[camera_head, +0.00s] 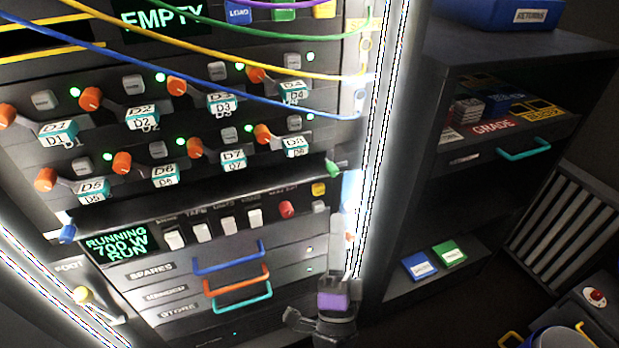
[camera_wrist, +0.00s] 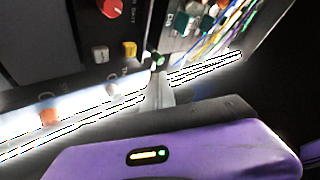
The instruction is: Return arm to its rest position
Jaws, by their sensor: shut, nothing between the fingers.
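My gripper (camera_head: 345,220) is in the lower middle of the head view, at the right edge of the rack panel (camera_head: 200,195). Its purple body (camera_head: 334,301) is below, with the pale fingers pointing up along the bright edge strip. In the wrist view the purple body fills the bottom, and the narrow fingers (camera_wrist: 159,92) look closed with nothing seen between them. A small green piece (camera_head: 333,168) on the panel is just above the fingertips in the head view. Glare hides whether they touch.
The panel carries orange knobs (camera_head: 122,162), labelled blocks, drawer handles (camera_head: 238,286) and hanging cables (camera_head: 250,91). A dark shelf unit (camera_head: 395,190) stands to the right, with a blue bin (camera_head: 490,14) on top. Dark floor shows at lower right, beside a grey box with a red button (camera_head: 596,295).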

